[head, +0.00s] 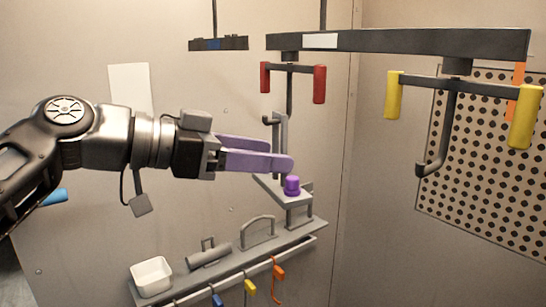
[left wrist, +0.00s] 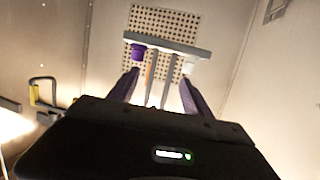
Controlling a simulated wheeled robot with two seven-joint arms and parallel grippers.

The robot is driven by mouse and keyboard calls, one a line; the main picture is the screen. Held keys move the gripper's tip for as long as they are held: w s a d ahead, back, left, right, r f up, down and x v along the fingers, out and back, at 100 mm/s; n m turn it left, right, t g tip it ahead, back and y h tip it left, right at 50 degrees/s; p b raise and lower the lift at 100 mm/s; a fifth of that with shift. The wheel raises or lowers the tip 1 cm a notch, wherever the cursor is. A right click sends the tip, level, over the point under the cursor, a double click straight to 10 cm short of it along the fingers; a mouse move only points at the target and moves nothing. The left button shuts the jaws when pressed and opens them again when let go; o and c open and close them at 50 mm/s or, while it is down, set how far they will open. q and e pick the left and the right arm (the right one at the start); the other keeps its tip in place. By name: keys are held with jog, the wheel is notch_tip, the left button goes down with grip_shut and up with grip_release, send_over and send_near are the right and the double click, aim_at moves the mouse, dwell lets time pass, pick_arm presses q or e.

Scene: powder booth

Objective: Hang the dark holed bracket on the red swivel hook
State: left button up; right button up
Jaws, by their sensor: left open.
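The red swivel hook (head: 319,84) hangs under the overhead bar in the head view, with two red grips and a dark stem. A grey bracket piece (head: 305,189) with an upright strip and flat plate shows just below it. A purple cap (head: 292,186) sits on the plate. The piece also appears in the left wrist view (left wrist: 165,43), with purple and white caps. I cannot make out holes in it or tell whether it hangs on the hook. My left gripper (head: 290,162) is open beside its strip; contact is unclear. My right gripper is not in view.
A yellow-gripped hook (head: 452,105) hangs empty at the right, before a perforated panel (head: 482,150). The dark overhead bar (head: 400,41) spans above. Below, a shelf (head: 240,256) carries a white tray (head: 151,275) and grey parts, with coloured hooks on its rail.

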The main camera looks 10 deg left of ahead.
pick_arm(q)
jog(key=v, duration=0.6)
jog(key=shift+d+b, duration=0.1)
jog(key=shift+b, duration=0.2)
